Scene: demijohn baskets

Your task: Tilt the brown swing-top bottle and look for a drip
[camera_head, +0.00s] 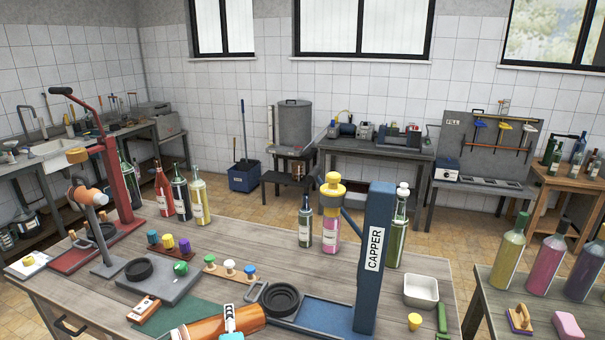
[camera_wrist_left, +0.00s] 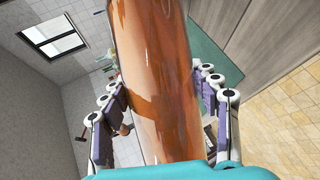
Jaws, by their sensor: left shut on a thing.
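The brown swing-top bottle (camera_head: 203,329) is at the bottom edge of the head view, tilted far over, almost lying level, above the near side of the workbench. My left gripper (camera_head: 230,322) is shut around its body. In the left wrist view the glossy amber bottle (camera_wrist_left: 158,60) fills the middle, with the fingers of my left gripper (camera_wrist_left: 162,90) on both sides of it. The bottle's mouth and swing top cannot be made out, and no drip can be seen. My right gripper is not in view.
On the workbench (camera_head: 290,190), a blue capper (camera_head: 372,270), a red lever press (camera_head: 115,185), a black ring (camera_head: 280,298) and a grey stand base (camera_head: 165,285) stand close by. Several bottles line the far edge. A green mat (camera_head: 190,314) lies near the bottle.

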